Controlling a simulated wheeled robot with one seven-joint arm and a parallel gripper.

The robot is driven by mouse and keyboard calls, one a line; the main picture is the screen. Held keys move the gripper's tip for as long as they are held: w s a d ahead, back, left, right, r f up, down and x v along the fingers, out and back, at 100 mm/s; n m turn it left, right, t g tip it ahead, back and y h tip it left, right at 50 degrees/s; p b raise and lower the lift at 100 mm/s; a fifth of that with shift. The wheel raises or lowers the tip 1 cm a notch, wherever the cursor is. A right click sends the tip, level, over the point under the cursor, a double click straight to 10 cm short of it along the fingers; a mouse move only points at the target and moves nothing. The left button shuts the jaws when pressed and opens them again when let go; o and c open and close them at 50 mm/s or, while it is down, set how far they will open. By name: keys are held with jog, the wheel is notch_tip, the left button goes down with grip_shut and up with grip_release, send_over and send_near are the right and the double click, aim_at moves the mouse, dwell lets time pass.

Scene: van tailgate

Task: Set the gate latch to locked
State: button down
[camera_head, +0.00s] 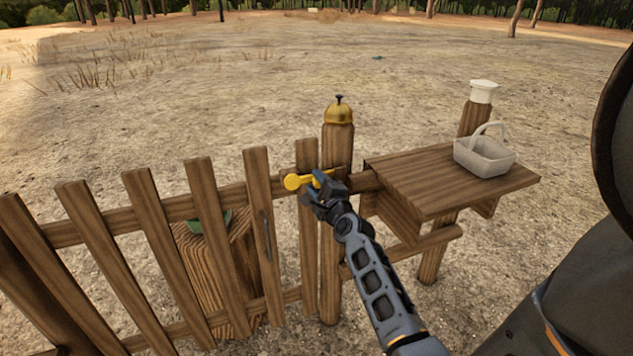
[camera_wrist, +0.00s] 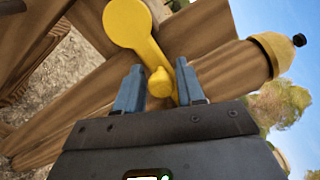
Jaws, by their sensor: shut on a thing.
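The yellow gate latch (camera_head: 295,181) is at the top of the wooden gate (camera_head: 202,195), by the gate post. In the head view it lies roughly level, its round end to the left and its arm running right towards the post. My gripper (camera_head: 322,188) is at the latch's right part and partly hides it. In the wrist view the latch's round end (camera_wrist: 127,22) and its arm show, with a small yellow knob (camera_wrist: 159,83) between the fingers of my gripper (camera_wrist: 159,70). The gripper is shut on this knob. Whether the latch sits in a catch is hidden.
A brass bell (camera_head: 339,112) stands on the gate post (camera_head: 335,230) just beyond my gripper. Right of it, a wooden shelf (camera_head: 405,172) holds a pale basket (camera_head: 484,158). A white-capped post (camera_head: 482,92) stands behind. Open dry ground lies beyond the fence.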

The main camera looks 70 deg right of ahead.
jog(key=shift+w+r+m, duration=0.15)
jog(key=shift+r+m, duration=0.15)
jog(key=shift+m, duration=0.2)
jog(key=c, duration=1)
grip_release()
jog(key=shift+o, duration=0.3)
jog(key=shift+f, duration=0.15)
jog(key=shift+f, duration=0.1)
jog(key=p+v, duration=0.1)
jog(key=v, duration=0.7)
